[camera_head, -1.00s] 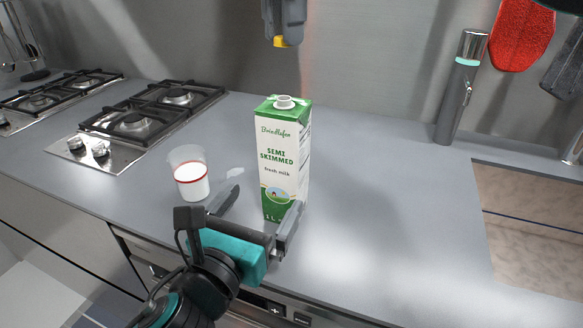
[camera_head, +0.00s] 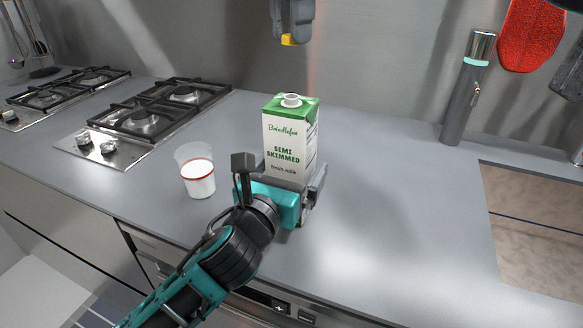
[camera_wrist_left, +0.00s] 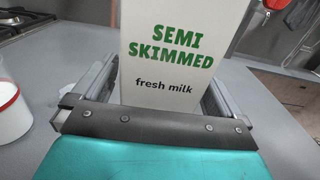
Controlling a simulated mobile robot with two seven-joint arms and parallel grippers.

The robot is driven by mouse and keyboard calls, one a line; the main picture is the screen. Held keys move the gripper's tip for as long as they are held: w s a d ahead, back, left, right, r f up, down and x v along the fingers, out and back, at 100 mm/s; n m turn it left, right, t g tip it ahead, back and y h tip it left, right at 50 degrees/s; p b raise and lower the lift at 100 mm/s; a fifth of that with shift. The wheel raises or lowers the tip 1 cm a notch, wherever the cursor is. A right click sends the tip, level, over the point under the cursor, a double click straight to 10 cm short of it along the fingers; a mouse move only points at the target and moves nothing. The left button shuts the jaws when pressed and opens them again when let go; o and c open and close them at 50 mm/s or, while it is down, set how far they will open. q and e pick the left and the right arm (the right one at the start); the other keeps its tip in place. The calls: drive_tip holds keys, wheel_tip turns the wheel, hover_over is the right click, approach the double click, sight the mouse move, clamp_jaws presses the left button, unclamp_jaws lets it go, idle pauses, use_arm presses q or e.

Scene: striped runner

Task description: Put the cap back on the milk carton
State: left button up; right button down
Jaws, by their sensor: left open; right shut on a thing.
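The green and white milk carton (camera_head: 290,140) stands upright on the counter. Its white spout (camera_head: 291,100) is on top with no cap on it. My left gripper (camera_head: 290,190) is open, its fingers on either side of the carton. In the left wrist view the carton (camera_wrist_left: 175,60) stands between the two fingers (camera_wrist_left: 155,100); whether they touch it I cannot tell. My right gripper (camera_head: 291,30) is above and behind the carton, shut on a small yellow cap (camera_head: 289,40), which is mostly hidden by the fingers. The cap is well above the spout.
A glass of milk with a red band (camera_head: 199,178) stands left of the carton. Gas hobs (camera_head: 145,118) lie further left. The counter right of the carton is clear.

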use_arm(q)
drive_tip(key=shift+x, duration=1.25)
drive_tip(key=c, duration=1.4)
use_arm(e)
drive_tip(key=shift+f, duration=2.5)
drive_tip(key=shift+f, duration=0.9)
drive_tip(key=shift+f, duration=0.6)
